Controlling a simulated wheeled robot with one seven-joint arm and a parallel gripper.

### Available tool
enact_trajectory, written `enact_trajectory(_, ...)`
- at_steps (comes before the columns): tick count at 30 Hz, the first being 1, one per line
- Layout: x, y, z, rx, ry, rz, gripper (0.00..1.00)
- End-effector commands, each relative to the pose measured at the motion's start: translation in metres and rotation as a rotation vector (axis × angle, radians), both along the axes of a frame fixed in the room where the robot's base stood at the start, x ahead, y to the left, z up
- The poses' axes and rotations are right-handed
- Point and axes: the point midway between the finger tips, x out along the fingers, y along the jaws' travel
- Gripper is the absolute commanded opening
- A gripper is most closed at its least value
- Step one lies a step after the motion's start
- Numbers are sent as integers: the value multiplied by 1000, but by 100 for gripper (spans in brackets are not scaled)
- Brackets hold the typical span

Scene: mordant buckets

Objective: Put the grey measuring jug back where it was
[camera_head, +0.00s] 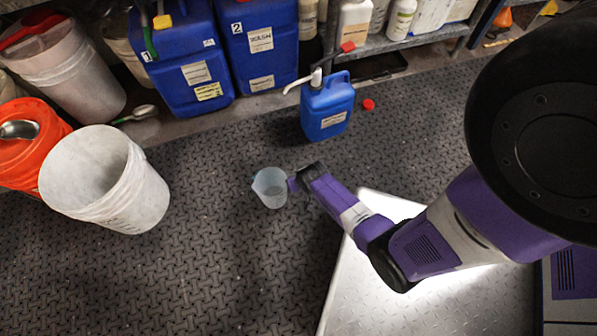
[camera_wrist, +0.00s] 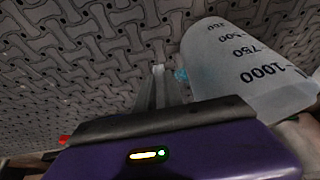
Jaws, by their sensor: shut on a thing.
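The grey measuring jug (camera_head: 270,189) is a small translucent cup, open end up, over the dark patterned floor near the middle of the head view. In the wrist view the jug (camera_wrist: 245,68) shows on the right with printed marks up to 1000. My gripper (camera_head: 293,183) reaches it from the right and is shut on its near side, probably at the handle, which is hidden. In the wrist view my gripper's fingers (camera_wrist: 162,88) run up beside the jug wall. I cannot tell whether the jug's base touches the floor.
A white bucket (camera_head: 105,185) and an orange bucket (camera_head: 35,130) stand at left. A small blue canister (camera_head: 327,108) with a pump stands behind the jug, beside a red cap (camera_head: 368,104). Large blue drums (camera_head: 182,60) line the back. Floor in front of the jug is clear.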

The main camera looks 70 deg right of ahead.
Motion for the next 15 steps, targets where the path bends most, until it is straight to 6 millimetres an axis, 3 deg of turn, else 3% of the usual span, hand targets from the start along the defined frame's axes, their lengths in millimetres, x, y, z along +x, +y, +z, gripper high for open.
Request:
enact_trajectory(1,0,0,-9,0,0,0,0)
enact_trajectory(13,1,0,-12,-1,-1,0,0)
enact_trajectory(14,0,0,-11,0,0,0,16)
enact_trajectory(15,0,0,-11,0,0,0,24)
